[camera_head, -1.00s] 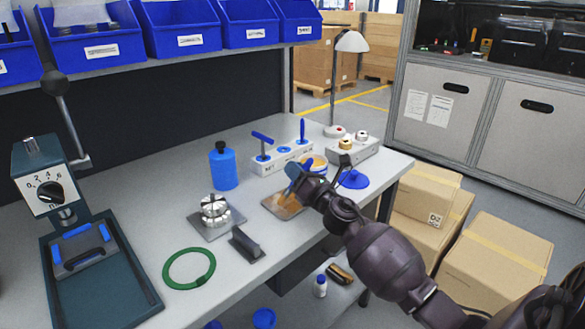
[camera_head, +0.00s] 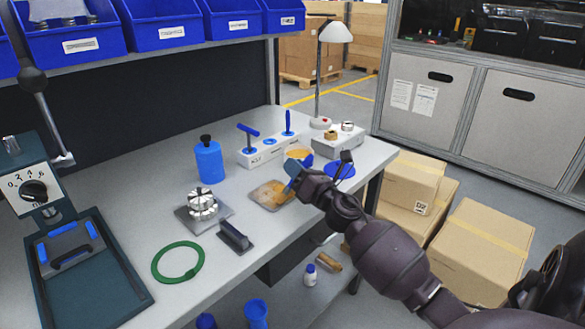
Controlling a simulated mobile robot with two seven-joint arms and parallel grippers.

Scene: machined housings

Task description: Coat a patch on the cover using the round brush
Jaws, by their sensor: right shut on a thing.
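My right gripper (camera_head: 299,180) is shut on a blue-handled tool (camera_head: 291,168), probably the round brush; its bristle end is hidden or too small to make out. The gripper is over the right rear edge of a flat plate (camera_head: 263,189) with a brown-orange surface, likely the cover. I cannot tell whether the tool touches it. A pot with orange-yellow contents (camera_head: 299,154) stands just behind the gripper, partly hidden by it. My left gripper is not in view.
A white rack (camera_head: 255,159) with blue-handled tools stands behind the plate. A blue bottle (camera_head: 209,162), a round metal part (camera_head: 202,204), a dark block (camera_head: 235,236) and a green ring (camera_head: 157,263) lie left. A blue lid (camera_head: 344,171) is right of the gripper.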

